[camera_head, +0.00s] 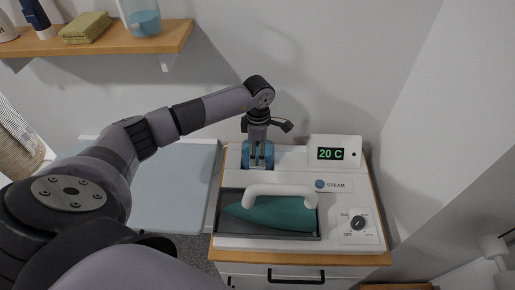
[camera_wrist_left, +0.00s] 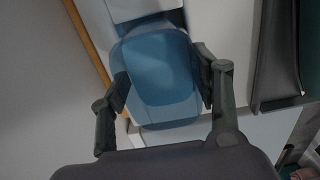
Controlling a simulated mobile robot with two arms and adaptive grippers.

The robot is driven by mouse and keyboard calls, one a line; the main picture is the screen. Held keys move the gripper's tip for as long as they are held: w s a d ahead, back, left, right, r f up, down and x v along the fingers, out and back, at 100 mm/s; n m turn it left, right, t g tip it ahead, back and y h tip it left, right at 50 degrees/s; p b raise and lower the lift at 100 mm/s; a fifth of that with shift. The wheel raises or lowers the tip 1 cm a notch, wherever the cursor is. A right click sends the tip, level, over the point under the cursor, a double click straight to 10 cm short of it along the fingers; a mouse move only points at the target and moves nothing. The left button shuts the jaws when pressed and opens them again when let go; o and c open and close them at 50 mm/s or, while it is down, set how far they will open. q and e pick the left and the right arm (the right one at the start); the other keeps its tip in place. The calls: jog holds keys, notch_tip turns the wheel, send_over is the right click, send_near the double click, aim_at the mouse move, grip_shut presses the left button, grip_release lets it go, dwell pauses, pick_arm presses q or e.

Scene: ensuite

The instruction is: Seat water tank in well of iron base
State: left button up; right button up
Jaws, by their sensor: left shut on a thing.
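The blue see-through water tank (camera_head: 249,154) is at the back left corner of the white iron base (camera_head: 276,233) in the head view. My left gripper (camera_head: 259,160) points down over it and is shut on it. In the left wrist view the tank (camera_wrist_left: 160,78) sits between the two fingers of my left gripper (camera_wrist_left: 162,88). The well under the tank is mostly hidden, so I cannot tell whether the tank is fully seated. My right gripper is in neither view.
A teal iron (camera_head: 270,214) with a white handle rests in the dark tray in front of the tank. A shelf (camera_head: 110,46) with a jug (camera_head: 142,18) is at upper left.

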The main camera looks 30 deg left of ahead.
pick_arm(q)
jog(key=o, duration=1.6)
jog(key=shift+f, duration=0.1)
jog(key=shift+c, duration=0.2)
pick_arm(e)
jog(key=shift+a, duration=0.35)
pick_arm(q)
jog(key=shift+r+p, duration=0.3)
notch_tip(320, 180, up, 12)
jog(key=b, duration=0.4)
jog(key=shift+b, duration=0.4)
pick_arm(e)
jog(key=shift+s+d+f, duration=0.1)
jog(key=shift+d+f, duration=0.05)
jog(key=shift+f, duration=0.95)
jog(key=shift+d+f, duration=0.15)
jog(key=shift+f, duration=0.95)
pick_arm(q)
jog(key=shift+f, duration=0.15)
